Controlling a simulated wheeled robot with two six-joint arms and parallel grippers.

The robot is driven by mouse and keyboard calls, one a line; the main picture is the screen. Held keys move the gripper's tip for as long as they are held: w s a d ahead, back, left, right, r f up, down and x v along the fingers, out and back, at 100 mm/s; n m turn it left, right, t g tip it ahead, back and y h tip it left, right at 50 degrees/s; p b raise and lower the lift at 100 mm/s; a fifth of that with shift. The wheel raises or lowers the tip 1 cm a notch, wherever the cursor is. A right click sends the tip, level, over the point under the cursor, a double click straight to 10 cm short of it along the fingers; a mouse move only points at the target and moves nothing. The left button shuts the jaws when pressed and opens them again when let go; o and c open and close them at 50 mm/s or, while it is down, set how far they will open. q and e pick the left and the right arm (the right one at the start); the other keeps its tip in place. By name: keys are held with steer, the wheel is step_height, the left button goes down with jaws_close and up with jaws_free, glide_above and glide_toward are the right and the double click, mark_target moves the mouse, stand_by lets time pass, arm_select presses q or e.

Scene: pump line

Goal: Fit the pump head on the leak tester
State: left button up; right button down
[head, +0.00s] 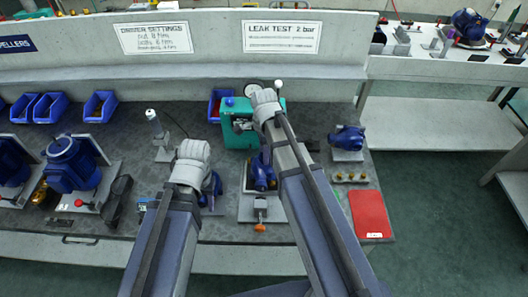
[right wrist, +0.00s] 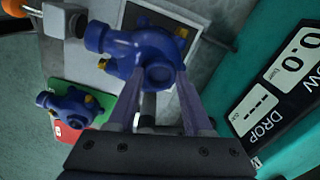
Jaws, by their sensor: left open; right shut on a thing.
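The leak tester is a teal box (head: 233,139) with a gauge at the back and a pale metal plate (head: 247,211) in front. An orange-handled clamp (head: 260,228) is at the plate's front edge. My right gripper (right wrist: 158,85) is shut on a blue pump head (right wrist: 125,45), seen over the plate in the right wrist view. Whether the pump head touches the plate I cannot tell. The same blue part shows beside my right arm in the head view (head: 263,172). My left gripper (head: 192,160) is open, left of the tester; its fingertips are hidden.
Another blue pump head (right wrist: 70,108) lies near green and red surfaces. A blue pump part (head: 347,137) stands on a block to the right, near brass fittings (head: 350,177) and a red mat (head: 368,213). Blue motors (head: 72,165) and bins (head: 98,106) are at left.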

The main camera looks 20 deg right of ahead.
steer(key=shift+f+b, duration=1)
steer(key=shift+f, duration=0.05)
jaws_free()
stand_by(0.4)
steer(key=shift+r, duration=0.1)
step_height(320, 180, up, 9)
steer(key=p, duration=0.9)
stand_by(0.4)
stand_by(0.4)
